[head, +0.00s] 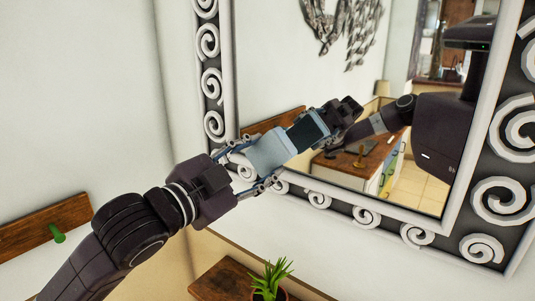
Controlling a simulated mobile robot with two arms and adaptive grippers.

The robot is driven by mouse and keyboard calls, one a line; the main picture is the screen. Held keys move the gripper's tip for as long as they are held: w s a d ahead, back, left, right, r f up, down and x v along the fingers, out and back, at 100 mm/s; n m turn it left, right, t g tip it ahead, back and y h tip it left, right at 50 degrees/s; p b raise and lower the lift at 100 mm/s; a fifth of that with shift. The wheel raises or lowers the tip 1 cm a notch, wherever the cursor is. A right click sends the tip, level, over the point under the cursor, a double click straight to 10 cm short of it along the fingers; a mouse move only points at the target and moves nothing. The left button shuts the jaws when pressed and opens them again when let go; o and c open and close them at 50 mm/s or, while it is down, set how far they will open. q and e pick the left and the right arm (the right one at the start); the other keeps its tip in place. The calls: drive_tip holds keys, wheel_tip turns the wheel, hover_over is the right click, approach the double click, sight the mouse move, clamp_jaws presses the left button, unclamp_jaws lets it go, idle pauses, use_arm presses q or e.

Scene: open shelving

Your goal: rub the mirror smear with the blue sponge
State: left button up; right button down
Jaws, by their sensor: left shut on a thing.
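My left gripper (262,163) reaches in from the left and is shut on the blue sponge (271,150), a light blue block between its two fingers. The sponge's far end is at or very close to the mirror (290,80) glass, in its lower left part. I cannot tell whether it touches. A darker blue reflection of the sponge and gripper shows right beyond it. I cannot make out the smear; the sponge and gripper cover part of the glass. My right gripper is not in view.
A thick white and dark frame with scrolls (365,214) surrounds the mirror. Below stand a potted plant (270,280) and a brown wooden surface (222,281). A wooden board with a green peg (57,234) is on the left wall. The glass reflects a room and my body.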

use_arm(q)
drive_tip(key=shift+s+a, duration=0.1)
idle(0.3)
drive_tip(key=shift+p+v, duration=0.3)
drive_tip(key=shift+v, duration=1.15)
